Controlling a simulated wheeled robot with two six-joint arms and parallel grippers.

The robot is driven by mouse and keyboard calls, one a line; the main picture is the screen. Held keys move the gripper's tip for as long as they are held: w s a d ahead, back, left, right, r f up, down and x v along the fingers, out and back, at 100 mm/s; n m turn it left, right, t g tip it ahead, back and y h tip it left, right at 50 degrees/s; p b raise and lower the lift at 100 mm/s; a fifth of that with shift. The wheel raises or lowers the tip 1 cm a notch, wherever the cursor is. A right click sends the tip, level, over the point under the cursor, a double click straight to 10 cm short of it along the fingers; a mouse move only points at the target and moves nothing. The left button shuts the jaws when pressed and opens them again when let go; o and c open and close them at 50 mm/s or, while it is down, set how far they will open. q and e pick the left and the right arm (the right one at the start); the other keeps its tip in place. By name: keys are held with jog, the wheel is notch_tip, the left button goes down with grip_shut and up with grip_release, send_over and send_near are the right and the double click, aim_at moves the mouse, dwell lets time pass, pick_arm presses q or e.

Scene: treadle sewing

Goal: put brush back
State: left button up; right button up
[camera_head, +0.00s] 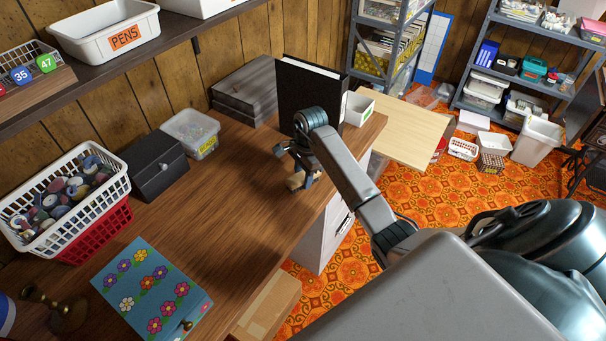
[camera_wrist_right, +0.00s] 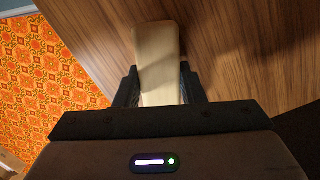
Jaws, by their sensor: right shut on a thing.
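The brush shows as a pale wooden piece (camera_wrist_right: 158,55) in the right wrist view, pointing away from the palm over the brown desk. My right gripper (camera_wrist_right: 158,88) has a finger on each side of it and is shut on it. In the head view my right gripper (camera_head: 299,178) is low over the desk near its front edge, and a bit of the light wood (camera_head: 294,182) shows by the fingers. The bristles cannot be made out. Whether the brush touches the desk is unclear. My left gripper is out of view.
The desk (camera_head: 235,190) is bare left of the gripper. A black binder (camera_head: 310,85), a white box (camera_head: 358,108) and grey drawers (camera_head: 245,90) stand behind. A black box (camera_head: 157,165), clear tub (camera_head: 190,132), spool basket (camera_head: 95,225) and flowered box (camera_head: 150,290) are left.

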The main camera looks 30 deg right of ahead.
aim_at(303, 174)
jog(key=shift+f, duration=0.2)
jog(key=o, duration=0.8)
jog(key=shift+r, duration=0.1)
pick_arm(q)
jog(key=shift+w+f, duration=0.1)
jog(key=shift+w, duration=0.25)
pick_arm(e)
jog(key=shift+o, duration=0.8)
jog(key=shift+r, duration=0.25)
jog(key=r, duration=0.1)
jog(key=r+b, duration=0.1)
jog(key=r, duration=0.2)
jog(key=shift+d+b, duration=0.3)
jog(key=shift+d, duration=0.05)
pick_arm(q)
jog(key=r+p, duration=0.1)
jog(key=p, duration=0.1)
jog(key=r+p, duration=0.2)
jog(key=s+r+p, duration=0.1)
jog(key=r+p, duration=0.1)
jog(key=shift+p, duration=0.3)
pick_arm(e)
notch_tip(303, 174, up, 8)
jog(key=shift+d+f, duration=0.15)
jog(key=shift+d, duration=0.25)
